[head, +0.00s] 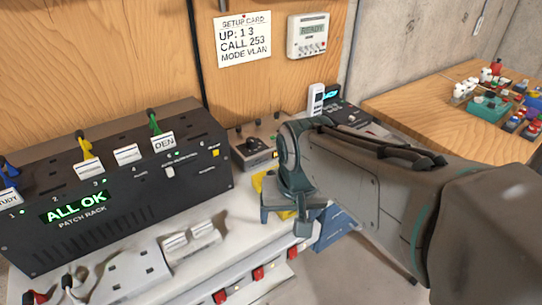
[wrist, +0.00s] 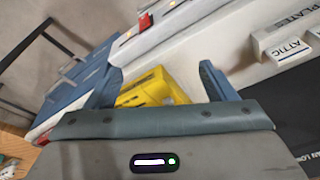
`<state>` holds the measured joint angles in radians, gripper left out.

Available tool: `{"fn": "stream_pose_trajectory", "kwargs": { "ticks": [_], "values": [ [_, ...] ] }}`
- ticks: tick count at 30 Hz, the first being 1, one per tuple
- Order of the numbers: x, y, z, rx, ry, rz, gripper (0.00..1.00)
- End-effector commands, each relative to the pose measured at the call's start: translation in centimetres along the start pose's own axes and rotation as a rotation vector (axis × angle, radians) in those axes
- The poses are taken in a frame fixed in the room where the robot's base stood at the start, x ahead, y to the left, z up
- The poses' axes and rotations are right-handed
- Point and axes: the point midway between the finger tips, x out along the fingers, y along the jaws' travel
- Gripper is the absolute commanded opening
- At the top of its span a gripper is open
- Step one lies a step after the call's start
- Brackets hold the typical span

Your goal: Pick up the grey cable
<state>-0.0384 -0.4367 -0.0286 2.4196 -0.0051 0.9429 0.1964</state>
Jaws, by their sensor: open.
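I cannot clearly pick out a grey cable in either view. The black patch rack (head: 115,190), with a green "ALL OK" display, has a blue plug (head: 8,170), a yellow plug (head: 84,144) and a green plug (head: 154,122) along its top. Small plug ends with red parts (head: 70,285) lie at the lower left of the bench, partly cut off. My gripper (head: 290,222) is open over the bench's front edge, right of the rack. In the wrist view, my gripper (wrist: 160,82) has a yellow object (wrist: 150,88) showing between its fingers, apparently below them; contact is unclear.
A grey power strip (head: 140,270) and a white block (head: 190,238) are on the bench. A small box with knobs (head: 258,140) and a handset (head: 316,100) stand behind my gripper. A wooden table (head: 420,98) is at right.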

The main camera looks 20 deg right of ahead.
Motion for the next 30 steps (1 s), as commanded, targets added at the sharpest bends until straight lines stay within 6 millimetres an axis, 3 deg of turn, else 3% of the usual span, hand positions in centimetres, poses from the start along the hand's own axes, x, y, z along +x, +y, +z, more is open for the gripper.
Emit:
{"fn": "stream_pose_trajectory", "kwargs": {
  "ticks": [3, 9, 17, 22, 30],
  "values": [
    [-2.9, -0.8, -3.4, 0.217, -0.049, 0.003, 0.78],
    [-6.5, -1.6, -9.0, 0.642, -0.125, 0.057, 0.78],
    [-8.6, -2.3, -13.2, 1.002, -0.161, 0.140, 0.78],
    [-8.0, -2.4, -13.7, 1.069, -0.165, 0.160, 0.78],
    [-2.9, -2.1, -12.5, 1.071, -0.167, 0.162, 0.78]
  ]
}}
